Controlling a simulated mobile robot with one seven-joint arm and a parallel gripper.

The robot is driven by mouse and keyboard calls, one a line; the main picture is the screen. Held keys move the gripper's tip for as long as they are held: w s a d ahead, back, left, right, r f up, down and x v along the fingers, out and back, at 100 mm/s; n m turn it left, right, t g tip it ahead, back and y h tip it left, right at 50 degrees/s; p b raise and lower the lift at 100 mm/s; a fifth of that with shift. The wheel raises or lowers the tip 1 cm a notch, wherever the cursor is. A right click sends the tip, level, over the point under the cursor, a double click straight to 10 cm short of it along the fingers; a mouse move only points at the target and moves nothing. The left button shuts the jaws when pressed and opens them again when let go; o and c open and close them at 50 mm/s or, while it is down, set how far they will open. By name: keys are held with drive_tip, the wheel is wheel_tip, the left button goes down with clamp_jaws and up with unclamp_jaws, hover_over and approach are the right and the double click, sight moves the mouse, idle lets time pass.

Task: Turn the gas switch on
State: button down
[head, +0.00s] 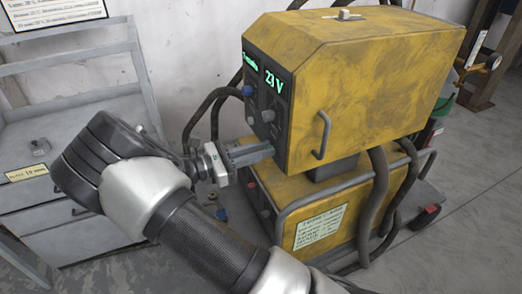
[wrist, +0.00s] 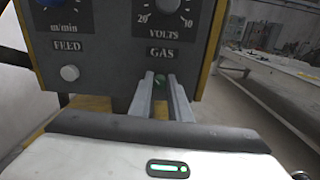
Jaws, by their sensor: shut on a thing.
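The yellow welding machine (head: 370,90) has a dark front panel that also shows in the wrist view (wrist: 110,60). My gripper (head: 269,150) reaches the lower part of the panel from the left. In the wrist view, the fingertips of my gripper (wrist: 160,82) stand on either side of the switch and are shut on it. The fingers hide most of the switch, so its turned position cannot be told. In the head view the fingers cover it.
A volts dial (wrist: 167,7) sits above the gas label, and a white feed knob (wrist: 70,73) is left of it. A blue knob (head: 247,90) and a "23 V" display (head: 273,82) show on the panel. Dark hoses hang nearby. A grey cart (head: 75,130) stands at left.

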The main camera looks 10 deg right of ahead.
drive_tip(key=shift+s+f+m+b, duration=0.1)
drive_tip(key=shift+m+b, duration=0.95)
drive_tip(key=shift+m, duration=3.25)
drive_tip(key=shift+f+m+b, duration=0.1)
drive_tip(key=shift+m+b, duration=0.9)
drive_tip(key=shift+m, duration=3.3)
drive_tip(key=c, duration=1.7)
unclamp_jaws()
drive_tip(key=shift+o, duration=0.2)
drive_tip(key=shift+a, duration=0.15)
